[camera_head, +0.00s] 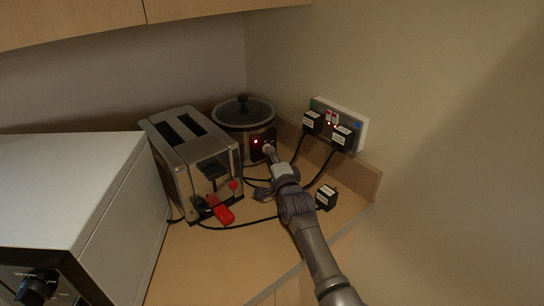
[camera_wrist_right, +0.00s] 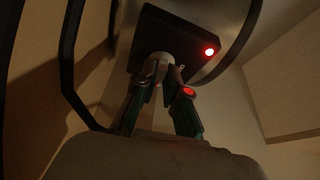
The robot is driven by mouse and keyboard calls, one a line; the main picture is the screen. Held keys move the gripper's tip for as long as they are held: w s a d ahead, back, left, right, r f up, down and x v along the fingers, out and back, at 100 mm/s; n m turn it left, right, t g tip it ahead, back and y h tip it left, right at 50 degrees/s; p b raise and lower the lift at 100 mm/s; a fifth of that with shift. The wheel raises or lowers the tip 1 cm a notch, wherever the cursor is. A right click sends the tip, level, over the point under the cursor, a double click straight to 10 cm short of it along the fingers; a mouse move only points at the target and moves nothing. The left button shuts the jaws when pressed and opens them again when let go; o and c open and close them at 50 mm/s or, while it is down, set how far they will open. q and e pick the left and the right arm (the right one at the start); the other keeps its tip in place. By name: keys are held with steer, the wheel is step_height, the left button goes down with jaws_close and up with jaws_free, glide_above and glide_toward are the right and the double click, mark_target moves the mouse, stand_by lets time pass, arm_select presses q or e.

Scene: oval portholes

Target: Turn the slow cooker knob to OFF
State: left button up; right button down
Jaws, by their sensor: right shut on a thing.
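The slow cooker (camera_head: 231,116) stands in the back corner of the counter, with a dark lid and a black lid knob. Its dark control panel (camera_head: 257,143) faces front with a lit red light; the panel also shows in the right wrist view (camera_wrist_right: 188,40). My right gripper (camera_head: 270,156) is at this panel. In the right wrist view its fingers (camera_wrist_right: 161,72) are closed around the pale control knob (camera_wrist_right: 161,57). The fingers cover most of the knob, and its marking cannot be read. My left gripper is not in view.
A silver toaster (camera_head: 195,150) stands close to the left of the cooker, with a red object (camera_head: 222,213) at its front. A white appliance (camera_head: 75,190) fills the left. A wall socket panel (camera_head: 340,122) holds black plugs; one plug (camera_head: 326,197) lies on the counter. Cables cross the counter.

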steer(key=c, duration=1.2)
jaws_free()
steer(key=shift+a+r, duration=0.1)
steer(key=shift+r, duration=0.1)
steer(key=o, duration=0.3)
steer(key=shift+w+a+f, duration=0.1)
steer(key=shift+f, duration=0.05)
steer(key=v, duration=1.2)
